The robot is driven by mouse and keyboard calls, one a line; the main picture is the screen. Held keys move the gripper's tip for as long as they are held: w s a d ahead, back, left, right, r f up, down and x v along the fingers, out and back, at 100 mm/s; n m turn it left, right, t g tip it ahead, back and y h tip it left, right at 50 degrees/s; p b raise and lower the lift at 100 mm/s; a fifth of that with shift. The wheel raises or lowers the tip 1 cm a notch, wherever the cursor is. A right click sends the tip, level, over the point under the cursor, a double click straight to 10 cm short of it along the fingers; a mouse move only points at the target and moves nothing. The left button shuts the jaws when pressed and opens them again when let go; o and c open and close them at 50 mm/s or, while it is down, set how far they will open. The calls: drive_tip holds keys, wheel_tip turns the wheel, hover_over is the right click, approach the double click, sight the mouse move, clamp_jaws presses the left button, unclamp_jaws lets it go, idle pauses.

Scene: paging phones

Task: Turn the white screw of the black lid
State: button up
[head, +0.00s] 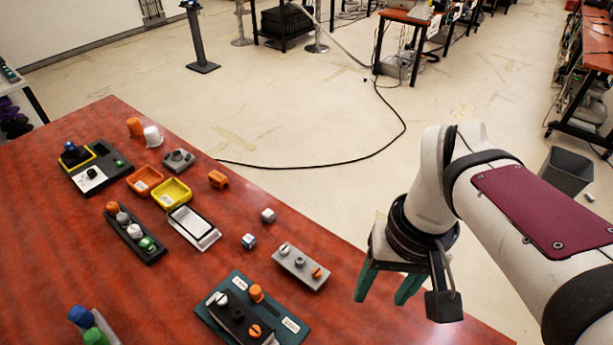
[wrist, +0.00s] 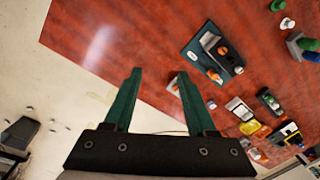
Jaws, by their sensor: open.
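The black lid (head: 246,322) lies on a teal board (head: 287,322) near the table's front edge. Its white screw (head: 220,298) is at the lid's far left end, with a slot in its head. An orange screw (head: 255,331) sits at the other end and a black knob (head: 238,315) between them. My gripper (head: 385,287) is open and empty, right of the board and above the table's right edge. In the wrist view, its fingers (wrist: 160,75) are apart with nothing between them. The teal board (wrist: 192,50) is small there, beyond the right finger, and its screws are hard to tell apart.
A grey plate (head: 300,266) with several screws lies between the board and my gripper. An orange knob (head: 256,293) stands beside the lid. Two small cubes, a white tray (head: 194,228), yellow (head: 171,193) and orange bins are farther left. The table's front right is bare.

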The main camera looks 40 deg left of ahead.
drive_tip(key=s+a+n, duration=0.1)
drive_tip(key=a+n, duration=0.5)
drive_tip(key=a, duration=0.6)
drive_tip(key=n, duration=0.8)
hover_over(221, 298)
wheel_tip(221, 298, down, 4)
drive_tip(key=shift+t+h, duration=0.3)
drive_tip(key=shift+h, duration=0.1)
wheel_tip(221, 298, down, 16)
drive_tip(key=shift+f, duration=0.1)
drive_tip(key=shift+c, duration=0.4)
clamp_jaws()
